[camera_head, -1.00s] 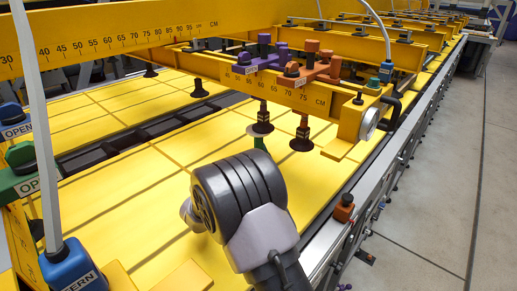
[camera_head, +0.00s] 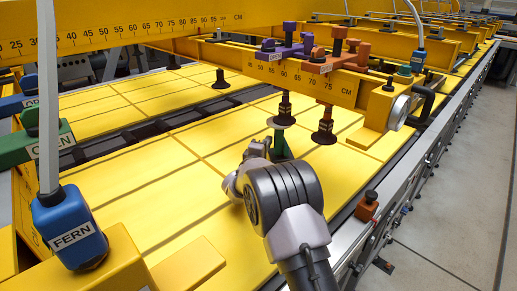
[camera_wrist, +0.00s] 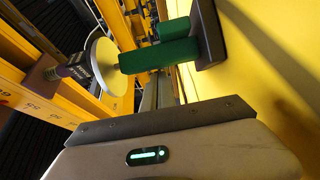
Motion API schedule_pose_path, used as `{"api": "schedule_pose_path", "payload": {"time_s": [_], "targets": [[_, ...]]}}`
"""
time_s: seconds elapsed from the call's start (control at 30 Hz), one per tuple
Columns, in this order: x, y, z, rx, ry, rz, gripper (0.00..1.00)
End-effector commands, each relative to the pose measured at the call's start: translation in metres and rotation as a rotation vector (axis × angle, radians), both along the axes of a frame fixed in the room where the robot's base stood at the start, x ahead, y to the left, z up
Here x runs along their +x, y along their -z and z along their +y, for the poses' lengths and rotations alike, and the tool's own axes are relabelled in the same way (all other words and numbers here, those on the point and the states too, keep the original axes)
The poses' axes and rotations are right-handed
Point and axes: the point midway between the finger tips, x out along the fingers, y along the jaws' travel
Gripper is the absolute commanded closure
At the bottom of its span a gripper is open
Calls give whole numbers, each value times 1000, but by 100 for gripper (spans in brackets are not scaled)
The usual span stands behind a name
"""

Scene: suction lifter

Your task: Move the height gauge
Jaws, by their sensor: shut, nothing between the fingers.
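The height gauge appears to be the green post (camera_head: 280,145) standing on the yellow panel beneath a suction cup (camera_head: 280,122); its lower part is hidden behind my arm. In the wrist view it is a green two-part block (camera_wrist: 160,54) on a dark base (camera_wrist: 208,35), lying sideways in the picture. Its end is close to the pale suction disc (camera_wrist: 107,66); whether they touch I cannot tell. My gripper (camera_wrist: 165,122) is shut and empty beside the gauge, its tips not clearly seen. In the head view my wrist hides the gripper.
A yellow beam (camera_head: 290,78) with a centimetre scale, purple valve (camera_head: 285,48) and orange valve (camera_head: 335,52) spans above the panel. A second suction cup (camera_head: 325,133) hangs to the right. A blue FERN box (camera_head: 72,235) stands front left. The yellow panel at left is largely clear.

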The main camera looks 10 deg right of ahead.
Motion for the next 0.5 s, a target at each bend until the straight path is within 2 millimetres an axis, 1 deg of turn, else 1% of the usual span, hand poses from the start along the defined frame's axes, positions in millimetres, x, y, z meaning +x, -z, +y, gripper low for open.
{"api": "schedule_pose_path", "payload": {"time_s": [0.37, 0.43, 0.5], "targets": [[-1, 0, -3, 0, 0, 1, 100], [-2, -1, -8, 0, 0, 1, 100], [-4, -2, -16, 0, 3, 1, 100]]}}
